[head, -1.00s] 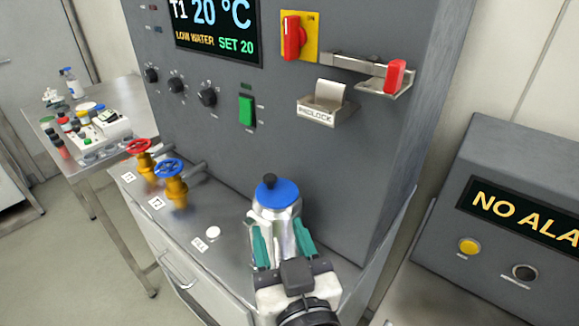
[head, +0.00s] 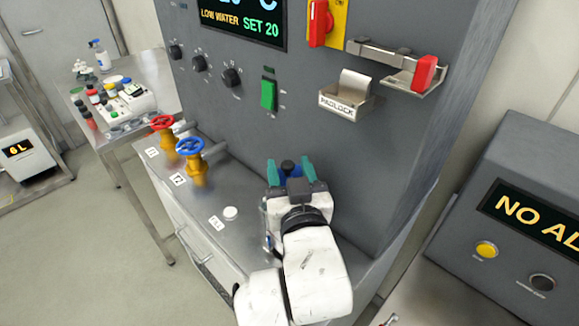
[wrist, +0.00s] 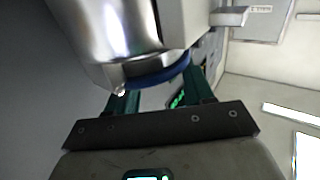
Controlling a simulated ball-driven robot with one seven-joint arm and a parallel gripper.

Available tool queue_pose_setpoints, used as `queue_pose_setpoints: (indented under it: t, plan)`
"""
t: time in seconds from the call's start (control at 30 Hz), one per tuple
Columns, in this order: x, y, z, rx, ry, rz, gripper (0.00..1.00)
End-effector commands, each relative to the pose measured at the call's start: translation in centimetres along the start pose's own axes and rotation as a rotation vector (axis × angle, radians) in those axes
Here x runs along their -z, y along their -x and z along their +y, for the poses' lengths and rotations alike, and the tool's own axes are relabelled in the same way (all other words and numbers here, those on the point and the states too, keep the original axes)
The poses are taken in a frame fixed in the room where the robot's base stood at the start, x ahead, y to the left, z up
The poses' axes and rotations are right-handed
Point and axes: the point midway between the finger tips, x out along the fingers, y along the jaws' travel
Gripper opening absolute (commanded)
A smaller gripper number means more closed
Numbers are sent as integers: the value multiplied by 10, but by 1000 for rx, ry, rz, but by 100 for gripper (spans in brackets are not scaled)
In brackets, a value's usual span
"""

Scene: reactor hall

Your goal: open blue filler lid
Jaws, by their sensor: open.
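The blue filler lid (head: 290,179) tops a shiny metal filler on the steel counter. Its dark knob (head: 288,166) shows between the two teal fingers of my gripper (head: 289,168), which is open. My arm hides most of the filler from the head view. In the wrist view, the blue lid's rim (wrist: 162,73) runs along the end of the silver filler (wrist: 112,32), close to the fingers of my gripper (wrist: 163,90). I cannot tell whether the fingers touch the knob. The lid looks shut.
The grey cabinet wall (head: 330,150) stands close behind the filler. The padlock holder (head: 345,100) and red-handled latch (head: 424,74) jut out above. Red (head: 162,123) and blue (head: 190,146) valve wheels and a white button (head: 231,212) are to the left.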

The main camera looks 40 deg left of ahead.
Motion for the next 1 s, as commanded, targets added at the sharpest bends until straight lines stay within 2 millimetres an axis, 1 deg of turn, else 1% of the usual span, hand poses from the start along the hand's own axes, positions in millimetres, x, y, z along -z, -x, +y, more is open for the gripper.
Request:
queue_pose_setpoints:
  t: [0.3, 0.83, 1.0]
  plan:
    - [-1, -2, 0, 0, 0, -1, 52]
    - [-1, -2, 0, 0, 0, -1, 1]
    - [-1, -2, 0, 0, 0, -1, 0]
